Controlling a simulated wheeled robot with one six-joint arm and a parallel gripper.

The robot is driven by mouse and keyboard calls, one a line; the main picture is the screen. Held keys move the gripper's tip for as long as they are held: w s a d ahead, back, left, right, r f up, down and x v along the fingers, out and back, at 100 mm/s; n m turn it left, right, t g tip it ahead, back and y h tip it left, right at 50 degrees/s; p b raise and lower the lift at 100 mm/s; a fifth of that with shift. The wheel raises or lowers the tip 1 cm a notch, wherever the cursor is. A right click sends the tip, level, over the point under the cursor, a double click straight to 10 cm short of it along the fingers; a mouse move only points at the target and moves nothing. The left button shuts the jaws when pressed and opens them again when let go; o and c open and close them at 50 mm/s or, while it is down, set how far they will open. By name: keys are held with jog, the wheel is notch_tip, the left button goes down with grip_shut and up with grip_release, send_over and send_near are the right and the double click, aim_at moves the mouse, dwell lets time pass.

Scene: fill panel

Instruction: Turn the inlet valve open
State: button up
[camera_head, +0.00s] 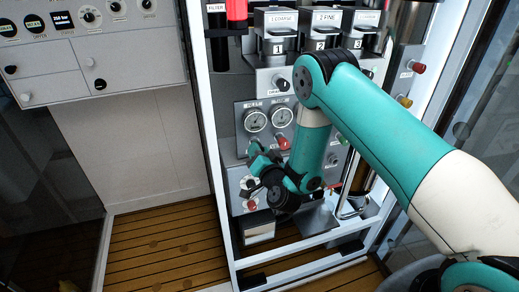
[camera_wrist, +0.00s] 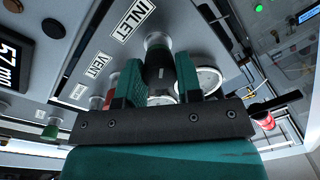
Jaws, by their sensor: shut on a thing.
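In the wrist view the inlet valve (camera_wrist: 157,62) is a dark knob with a pale metal collar at its base, on the grey panel beside the INLET label (camera_wrist: 133,20). My gripper (camera_wrist: 159,82) has its two teal fingers on either side of the knob and is shut on it. How far the valve is turned cannot be told. In the head view my gripper (camera_head: 257,155) is at the panel's left part, below the gauges; my wrist and fingers hide the valve there.
Two round gauges (camera_head: 268,118) sit above my gripper. A red knob (camera_head: 283,143) is close on its right, and another red knob (camera_head: 250,205) is below. The VENT label (camera_wrist: 95,64) is next to INLET. Canisters (camera_head: 277,35) stand above. The floor (camera_head: 165,245) at left is clear.

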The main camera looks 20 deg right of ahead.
jog(key=n+p, duration=0.3)
jog(key=n, duration=0.8)
jog(key=n+g+p, duration=0.1)
jog(key=n+p, duration=0.3)
jog(key=n, duration=0.7)
jog(key=shift+s+d+f, duration=0.1)
jog(key=shift+d+f, duration=0.05)
dwell(0.5)
jog(key=o, duration=0.9)
jog(key=shift+o, duration=0.2)
